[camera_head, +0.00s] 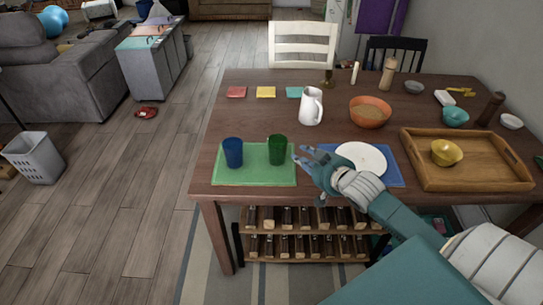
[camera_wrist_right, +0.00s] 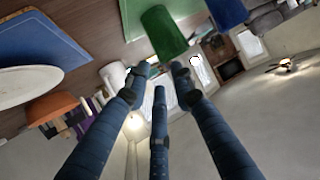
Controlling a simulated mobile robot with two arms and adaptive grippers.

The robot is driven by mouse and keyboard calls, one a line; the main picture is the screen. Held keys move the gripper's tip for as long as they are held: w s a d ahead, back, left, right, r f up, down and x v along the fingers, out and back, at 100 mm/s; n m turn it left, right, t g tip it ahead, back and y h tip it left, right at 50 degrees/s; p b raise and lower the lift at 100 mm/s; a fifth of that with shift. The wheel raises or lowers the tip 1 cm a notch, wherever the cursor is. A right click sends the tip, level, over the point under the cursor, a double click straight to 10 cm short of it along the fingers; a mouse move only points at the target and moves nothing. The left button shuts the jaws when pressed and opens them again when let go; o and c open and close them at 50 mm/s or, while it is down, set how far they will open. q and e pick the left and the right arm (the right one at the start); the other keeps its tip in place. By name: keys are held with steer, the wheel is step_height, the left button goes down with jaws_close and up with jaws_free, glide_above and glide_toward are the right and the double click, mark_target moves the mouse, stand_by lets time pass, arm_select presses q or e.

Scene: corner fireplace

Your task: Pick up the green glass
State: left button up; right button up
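The green glass (camera_head: 277,150) stands upright on a green placemat (camera_head: 256,177) on the wooden table. A blue glass (camera_head: 233,152) stands to its left on the same mat. My right gripper (camera_head: 305,158) is just to the right of the green glass, pointing at it, with its fingers spread apart. In the right wrist view the green glass (camera_wrist_right: 163,32) is beyond the open fingertips (camera_wrist_right: 160,78), with nothing between them. The blue glass (camera_wrist_right: 227,12) is behind it there. My left gripper is in neither view.
A white plate (camera_head: 362,158) on a blue mat (camera_head: 391,173) lies under and beside my right gripper. A white pitcher (camera_head: 311,107) and an orange bowl (camera_head: 370,112) stand behind. A wooden tray (camera_head: 417,167) with a yellow bowl (camera_head: 446,153) is to the right.

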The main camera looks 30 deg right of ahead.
glide_toward(286, 139)
steer(key=f+x, duration=0.1)
steer(key=x, duration=0.2)
steer(key=shift+r+p+x, duration=0.2)
steer(key=shift+p+x, duration=0.05)
steer(key=shift+x, duration=1)
steer(key=shift+r+p+x, duration=0.2)
steer(key=shift+r+x, duration=0.05)
steer(key=shift+x, duration=0.95)
steer(key=shift+w+d, duration=0.1)
steer(key=shift+w, duration=0.05)
jaws_close()
steer(key=shift+r, duration=0.1)
